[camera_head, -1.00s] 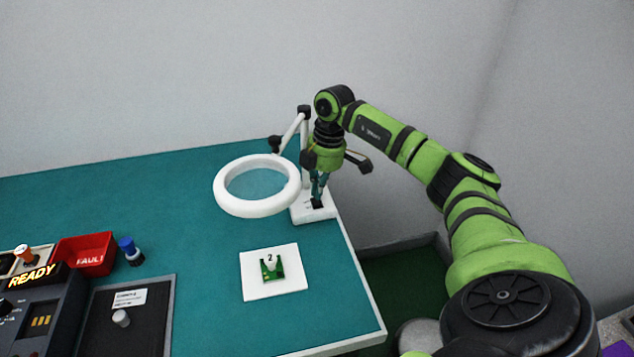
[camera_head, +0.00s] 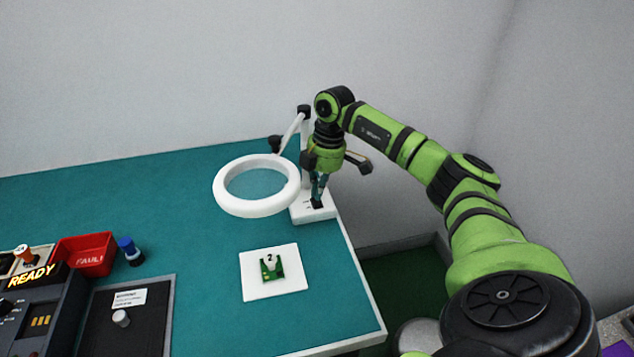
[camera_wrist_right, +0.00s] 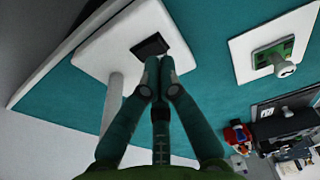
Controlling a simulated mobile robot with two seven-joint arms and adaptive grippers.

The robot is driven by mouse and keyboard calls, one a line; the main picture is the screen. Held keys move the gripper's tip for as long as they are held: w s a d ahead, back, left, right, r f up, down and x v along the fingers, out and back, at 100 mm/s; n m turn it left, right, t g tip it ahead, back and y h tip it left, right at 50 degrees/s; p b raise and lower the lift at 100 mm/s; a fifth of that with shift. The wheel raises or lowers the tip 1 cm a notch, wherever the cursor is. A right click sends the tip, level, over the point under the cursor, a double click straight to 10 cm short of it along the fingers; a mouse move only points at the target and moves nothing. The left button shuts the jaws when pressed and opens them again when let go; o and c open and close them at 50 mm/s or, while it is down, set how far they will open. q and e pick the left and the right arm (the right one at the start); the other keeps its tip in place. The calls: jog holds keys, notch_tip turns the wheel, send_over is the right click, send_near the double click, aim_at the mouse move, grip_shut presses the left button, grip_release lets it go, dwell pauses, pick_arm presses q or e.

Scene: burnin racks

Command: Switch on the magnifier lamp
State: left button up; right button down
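The magnifier lamp has a white ring head (camera_head: 222,200) held out over the teal bench by a jointed arm. Its white base (camera_head: 327,213) stands near the bench's right edge and carries a small black switch (camera_head: 317,205). My right gripper (camera_head: 317,198) points down over the base, its tips at or just above the switch. In the right wrist view the gripper fingers (camera_wrist_right: 159,62) are together and empty, with tips at the edge of the black switch (camera_wrist_right: 150,46). Whether they touch it I cannot tell. My left gripper is out of view.
A white pad (camera_head: 288,289) with a green board (camera_head: 271,268) lies in front of the lamp. A red bin (camera_head: 88,262), a blue-capped item (camera_head: 128,248), a dark mat (camera_head: 145,335) and a box reading READY (camera_head: 52,318) stand at left. Bench between is clear.

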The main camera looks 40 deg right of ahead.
aim_at(318, 203)
jog(key=shift+f, duration=0.3)
dwell(0.5)
jog(key=shift+s+f+b, duration=0.1)
jog(key=shift+f+b, duration=0.45)
jog(key=shift+f, duration=0.4)
dwell(0.4)
notch_tip(318, 203, up, 2)
jog(key=shift+r+p, duration=0.15)
jog(key=shift+p, duration=1.05)
notch_tip(318, 203, up, 5)
jog(key=p, duration=0.4)
jog(key=shift+p, duration=0.3)
